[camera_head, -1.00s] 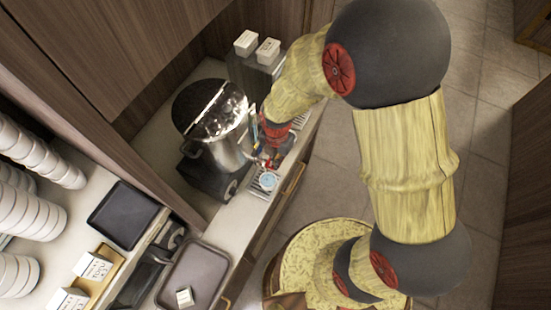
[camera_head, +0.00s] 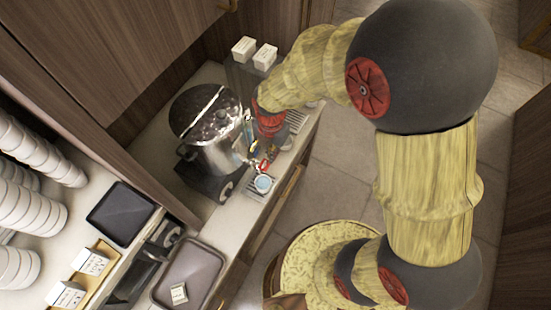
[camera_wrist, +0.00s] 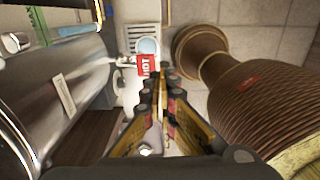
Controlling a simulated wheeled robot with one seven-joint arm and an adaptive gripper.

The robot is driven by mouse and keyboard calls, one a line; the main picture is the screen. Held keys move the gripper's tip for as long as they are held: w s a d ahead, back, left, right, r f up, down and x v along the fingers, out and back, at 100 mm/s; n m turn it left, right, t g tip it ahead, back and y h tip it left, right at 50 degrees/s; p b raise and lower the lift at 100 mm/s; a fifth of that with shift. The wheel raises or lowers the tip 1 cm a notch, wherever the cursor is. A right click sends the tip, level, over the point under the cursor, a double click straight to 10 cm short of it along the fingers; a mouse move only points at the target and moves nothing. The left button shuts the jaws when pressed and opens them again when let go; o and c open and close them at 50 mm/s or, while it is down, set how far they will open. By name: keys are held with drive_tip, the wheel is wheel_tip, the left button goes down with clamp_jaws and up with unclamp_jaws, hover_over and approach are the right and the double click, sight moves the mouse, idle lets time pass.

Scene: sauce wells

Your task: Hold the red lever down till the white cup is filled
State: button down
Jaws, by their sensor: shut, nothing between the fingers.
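The white cup (camera_head: 263,185) stands under the tap of the steel urn (camera_head: 222,150), with light blue showing inside its rim. It also shows in the wrist view (camera_wrist: 147,47), on a slotted drip tray (camera_wrist: 143,34). The red lever (camera_head: 262,166) sits above the cup at the tap; in the wrist view its red top reads HOT (camera_wrist: 146,66). My gripper (camera_wrist: 167,74) is shut and empty, with its tips close to the lever in that view. I cannot tell whether they touch. In the head view my gripper (camera_head: 253,148) is small and partly hidden beside the urn.
A brown tray (camera_head: 190,272) with a small white card lies on the counter at the front. A black tray (camera_head: 122,213) and stacked white bowls (camera_head: 30,205) are at left. Two white boxes (camera_head: 243,49) stand behind the urn. Open floor lies right of the counter.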

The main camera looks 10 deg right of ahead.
wheel_tip(320, 180, up, 7)
drive_tip(key=shift+a+b, duration=0.2)
drive_tip(key=shift+b, duration=0.25)
drive_tip(key=shift+s, duration=0.1)
